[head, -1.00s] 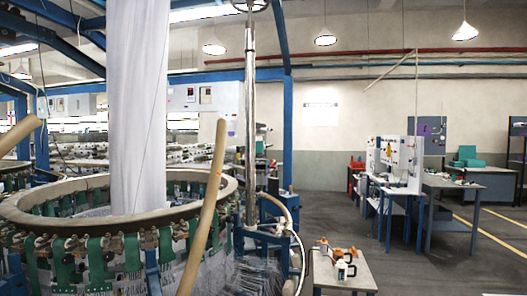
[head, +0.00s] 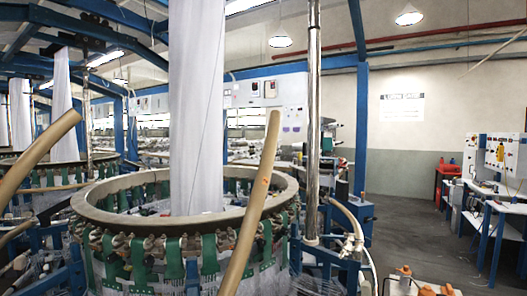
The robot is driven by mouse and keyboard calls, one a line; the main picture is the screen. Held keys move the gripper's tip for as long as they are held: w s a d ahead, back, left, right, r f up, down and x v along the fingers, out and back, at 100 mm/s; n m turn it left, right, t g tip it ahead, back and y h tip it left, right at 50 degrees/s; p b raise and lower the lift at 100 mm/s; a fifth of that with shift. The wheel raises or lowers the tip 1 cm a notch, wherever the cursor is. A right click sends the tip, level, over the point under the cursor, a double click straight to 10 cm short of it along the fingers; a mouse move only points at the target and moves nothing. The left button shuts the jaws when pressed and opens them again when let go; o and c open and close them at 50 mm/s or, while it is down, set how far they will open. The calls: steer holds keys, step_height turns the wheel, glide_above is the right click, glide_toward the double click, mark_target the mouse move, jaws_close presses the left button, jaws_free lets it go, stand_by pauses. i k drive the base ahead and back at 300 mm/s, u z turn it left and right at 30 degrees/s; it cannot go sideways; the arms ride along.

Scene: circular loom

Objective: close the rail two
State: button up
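A circular loom with a broad grey-brown ring (head: 100,217) stands at the centre left in the head view. Green straps hang around its ring. A tan rail (head: 254,200) stands in front of the loom's right part, tilted with its top leaning right. A second tan rail (head: 38,158) slants up from the left edge. I cannot tell which of these is rail two. The lower ends of both are cut off by the frame. My gripper is not in view.
A white fabric column (head: 197,110) rises from the loom. A small table with orange-topped items (head: 404,270) is at the lower right. Open grey floor (head: 415,225) lies beyond, before a workbench.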

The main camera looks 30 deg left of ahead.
mark_target(242, 249)
steer(key=u, duration=0.8)
steer(key=i, duration=0.85)
steer(key=u, duration=0.95)
